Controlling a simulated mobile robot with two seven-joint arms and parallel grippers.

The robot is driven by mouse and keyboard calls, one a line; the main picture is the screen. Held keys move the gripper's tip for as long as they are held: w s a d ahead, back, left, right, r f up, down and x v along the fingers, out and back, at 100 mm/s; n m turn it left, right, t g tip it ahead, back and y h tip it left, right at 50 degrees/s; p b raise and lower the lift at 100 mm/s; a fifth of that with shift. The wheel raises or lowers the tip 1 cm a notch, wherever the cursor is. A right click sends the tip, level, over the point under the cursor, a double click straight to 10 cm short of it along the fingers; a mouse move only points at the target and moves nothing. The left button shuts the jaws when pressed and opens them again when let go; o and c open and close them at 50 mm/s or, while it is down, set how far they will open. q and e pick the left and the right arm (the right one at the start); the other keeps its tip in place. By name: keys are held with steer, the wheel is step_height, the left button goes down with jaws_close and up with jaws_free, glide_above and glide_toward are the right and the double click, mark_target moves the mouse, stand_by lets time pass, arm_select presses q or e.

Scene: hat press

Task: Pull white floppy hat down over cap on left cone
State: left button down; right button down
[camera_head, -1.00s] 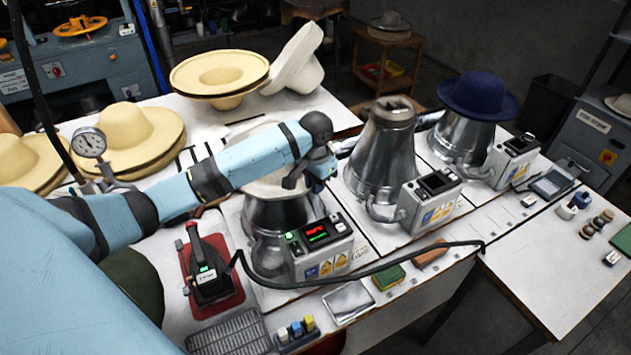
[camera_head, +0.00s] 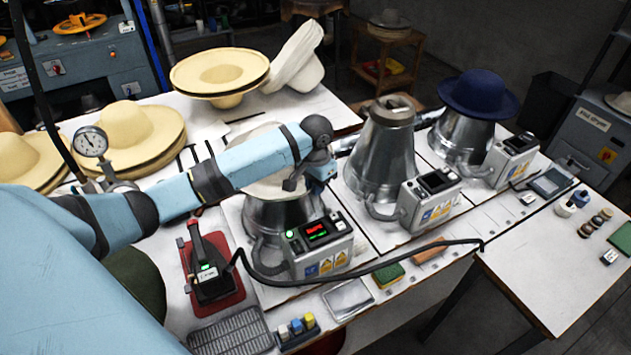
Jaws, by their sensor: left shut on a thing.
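A white floppy hat (camera_head: 262,190) sits over the left metal cone (camera_head: 280,215). Its brim shows below my left forearm, and a bit of it shows above. My arm hides most of its crown, and any cap under it is hidden. My left gripper (camera_head: 318,178) is at the hat's right side, shut on the brim; its fingertips are hard to make out. My right gripper is not in view.
A bare middle cone (camera_head: 386,150) stands close to the right of my left gripper. A navy hat (camera_head: 478,95) is on the right cone. Straw-coloured hats (camera_head: 220,72) and other white hats (camera_head: 300,55) lie behind. A black cable (camera_head: 400,262) crosses the table front.

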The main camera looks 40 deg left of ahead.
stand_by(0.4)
arm_select(q)
steer(key=c, duration=1.1)
jaws_free()
steer(key=shift+r+p, duration=0.8)
steer(key=shift+r, duration=2.9)
